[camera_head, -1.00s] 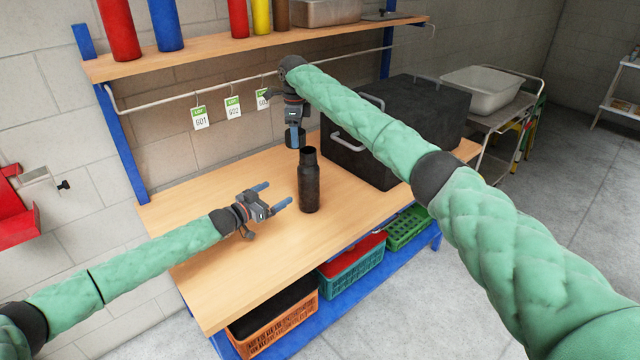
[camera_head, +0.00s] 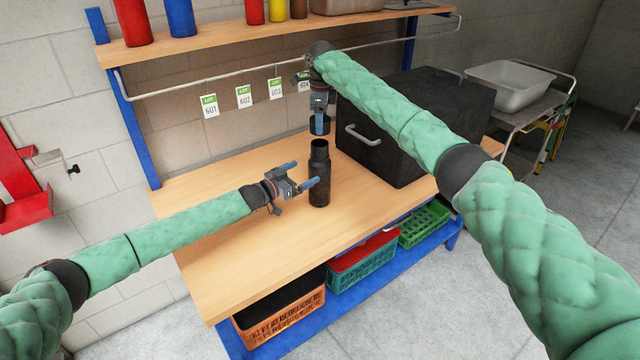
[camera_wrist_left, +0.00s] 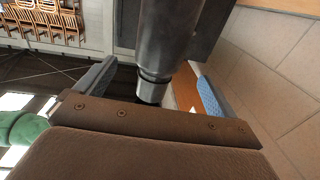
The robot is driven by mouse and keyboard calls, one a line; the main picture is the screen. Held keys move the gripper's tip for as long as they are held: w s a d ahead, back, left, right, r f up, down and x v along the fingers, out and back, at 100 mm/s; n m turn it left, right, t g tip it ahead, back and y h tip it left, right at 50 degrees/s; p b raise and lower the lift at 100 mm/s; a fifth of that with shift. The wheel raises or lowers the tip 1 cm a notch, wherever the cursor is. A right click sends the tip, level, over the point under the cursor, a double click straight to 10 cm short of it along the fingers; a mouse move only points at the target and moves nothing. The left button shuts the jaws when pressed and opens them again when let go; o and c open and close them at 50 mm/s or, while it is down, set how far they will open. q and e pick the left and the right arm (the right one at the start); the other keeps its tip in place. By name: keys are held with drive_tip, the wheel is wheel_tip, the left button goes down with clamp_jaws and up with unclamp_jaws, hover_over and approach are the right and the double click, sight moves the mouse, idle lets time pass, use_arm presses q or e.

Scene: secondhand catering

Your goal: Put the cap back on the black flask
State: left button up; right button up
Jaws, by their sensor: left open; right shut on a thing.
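The black flask (camera_head: 319,188) stands upright and uncapped on the wooden bench, its open mouth facing up. In the left wrist view the flask (camera_wrist_left: 167,35) shows between the two spread blue finger pads, with no clear contact. My right gripper (camera_head: 319,119) points down and is shut on the dark cap (camera_head: 320,127). The cap is held a little above the flask's mouth, with a gap between them.
A large black box (camera_head: 405,125) with a handle stands right behind the flask. A wall shelf (camera_head: 220,33) and a rail with hanging lot tags (camera_head: 244,97) are behind. The left and front of the bench top (camera_head: 235,255) are clear. Crates (camera_head: 362,262) sit below.

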sight(321, 164)
use_arm(q)
drive_tip(key=x, duration=0.8)
drive_tip(key=shift+w+d, duration=0.25)
drive_tip(key=c, duration=1.5)
drive_tip(key=shift+o, duration=0.2)
use_arm(e)
drive_tip(key=shift+a+f, duration=0.1)
drive_tip(key=shift+f, duration=2.35)
drive_tip(key=shift+f, duration=0.1)
drive_tip(key=shift+f, duration=0.8)
drive_tip(key=shift+f, duration=0.55)
